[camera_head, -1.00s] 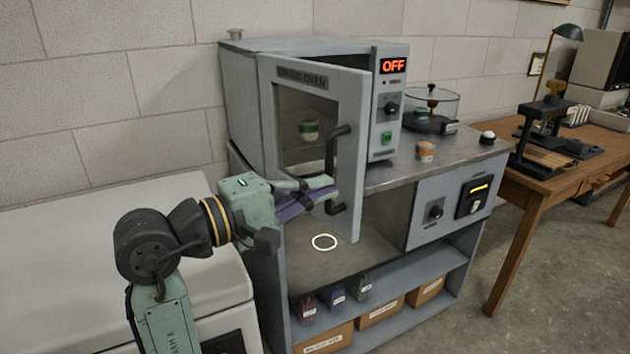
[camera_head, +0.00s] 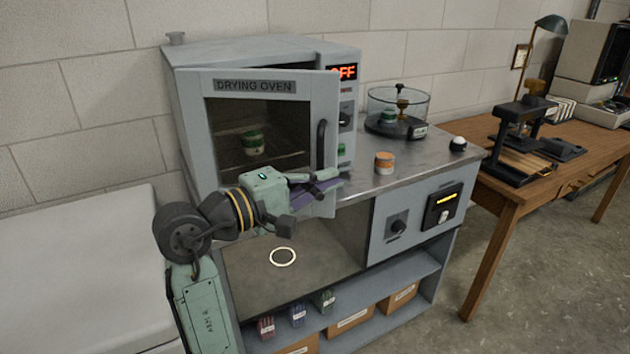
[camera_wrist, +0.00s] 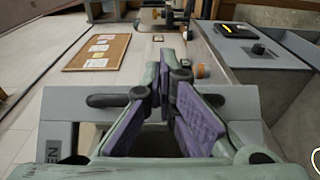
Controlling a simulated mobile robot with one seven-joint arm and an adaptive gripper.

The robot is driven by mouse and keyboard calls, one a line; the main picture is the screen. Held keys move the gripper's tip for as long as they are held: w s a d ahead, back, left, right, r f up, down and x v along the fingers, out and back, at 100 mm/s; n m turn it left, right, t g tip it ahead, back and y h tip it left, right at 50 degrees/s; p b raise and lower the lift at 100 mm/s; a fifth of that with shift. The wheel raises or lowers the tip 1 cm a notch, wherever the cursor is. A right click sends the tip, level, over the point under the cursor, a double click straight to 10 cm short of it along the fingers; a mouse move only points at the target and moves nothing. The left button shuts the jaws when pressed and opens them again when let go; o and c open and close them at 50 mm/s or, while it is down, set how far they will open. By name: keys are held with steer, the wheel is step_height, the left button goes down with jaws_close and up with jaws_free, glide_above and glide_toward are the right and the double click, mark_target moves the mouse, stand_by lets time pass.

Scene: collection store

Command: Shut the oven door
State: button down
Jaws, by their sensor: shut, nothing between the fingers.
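The grey drying oven (camera_head: 240,52) stands on the bench, and its windowed door (camera_head: 190,140) is slightly ajar, with a dark gap along the top right. The dark vertical handle (camera_head: 321,150) is on the door's right side. A green-banded jar (camera_head: 253,143) shows through the window. My gripper (camera_head: 338,178) is shut and empty, at the door's lower right by the handle's lower end. In the wrist view my gripper (camera_wrist: 162,80) has its fingertips together above the door's edge, with the dark handle (camera_wrist: 107,100) crossing behind. Contact with the door cannot be told.
An orange-banded jar (camera_head: 384,163) and a glass desiccator (camera_head: 397,112) stand right of the oven on the bench top. Below are a pale ring mark (camera_head: 283,257) and a shelf with boxes (camera_head: 352,322). A wooden table (camera_head: 545,160) stands at right.

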mark_target(335, 154)
steer(key=shift+n+t+y, duration=0.3)
steer(key=shift+n, duration=0.1)
steer(key=w, duration=0.3)
steer(key=w+d+p, duration=0.1)
steer(key=w, duration=0.2)
steer(key=w+d+p, duration=0.1)
steer(key=w, duration=0.1)
steer(key=shift+w+r, duration=0.15)
steer(key=shift+w, duration=0.25)
steer(key=w+a+n+t+y, duration=0.1)
steer(key=w+n+t+y, duration=0.3)
steer(key=w, duration=0.6)
steer(key=shift+a+y+p, duration=0.2)
steer(key=shift+y+p, duration=0.25)
steer(key=shift+y, duration=0.05)
